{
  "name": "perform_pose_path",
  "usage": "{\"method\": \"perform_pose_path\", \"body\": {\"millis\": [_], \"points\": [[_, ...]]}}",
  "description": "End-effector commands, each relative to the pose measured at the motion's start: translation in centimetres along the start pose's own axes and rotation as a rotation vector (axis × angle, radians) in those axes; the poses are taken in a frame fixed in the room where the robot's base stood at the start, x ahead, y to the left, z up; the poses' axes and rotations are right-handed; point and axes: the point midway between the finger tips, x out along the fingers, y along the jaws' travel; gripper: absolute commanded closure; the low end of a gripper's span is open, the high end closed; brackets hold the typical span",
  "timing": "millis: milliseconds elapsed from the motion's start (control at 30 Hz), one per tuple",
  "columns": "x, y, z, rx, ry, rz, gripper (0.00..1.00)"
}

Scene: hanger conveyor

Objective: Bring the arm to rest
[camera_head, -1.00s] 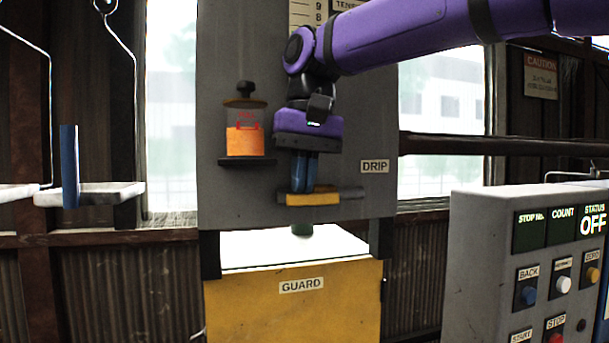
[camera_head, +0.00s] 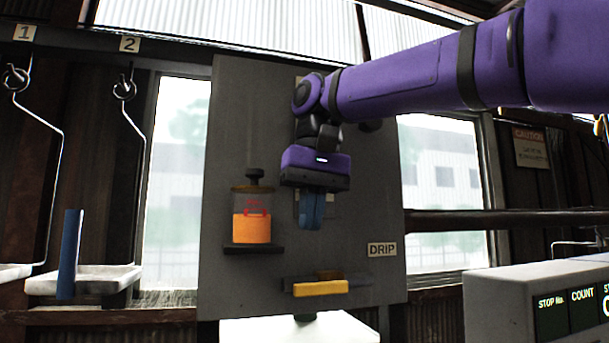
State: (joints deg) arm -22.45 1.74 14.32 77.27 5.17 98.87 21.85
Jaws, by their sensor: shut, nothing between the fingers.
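My gripper (camera_head: 311,225) hangs at the end of my purple arm, in front of the grey panel. Its blue fingers point down and are shut, with nothing between them. The fingertips are above the yellow-fronted drip lever (camera_head: 321,288) and apart from it. The lever sits beside the DRIP label (camera_head: 382,250).
An orange-filled jar (camera_head: 251,228) stands on a small shelf left of my gripper. Hanging trays (camera_head: 84,284), one with an upright blue piece (camera_head: 69,253), are at the left. A control box (camera_head: 510,300) stands at the lower right. Open space lies before the panel.

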Motion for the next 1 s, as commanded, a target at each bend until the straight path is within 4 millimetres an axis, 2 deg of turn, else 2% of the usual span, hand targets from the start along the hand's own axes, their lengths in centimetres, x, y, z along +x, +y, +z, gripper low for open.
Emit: {"method": "perform_pose_path", "body": {"millis": [33,200,400,833,933,1000], "points": [[-1.1,-0.2,-0.1,-0.001,0.003,-0.002,1.0],[-4.0,-0.5,-0.1,-0.001,0.002,-0.002,1.0],[-6.1,-0.7,-0.1,0.0,0.001,-0.001,1.0],[-6.7,-0.5,0.1,0.003,0.005,0.001,1.0],[-6.3,0.5,0.7,0.014,0.025,0.007,1.0],[-5.6,1.9,1.4,0.031,0.05,0.014,1.0]]}}
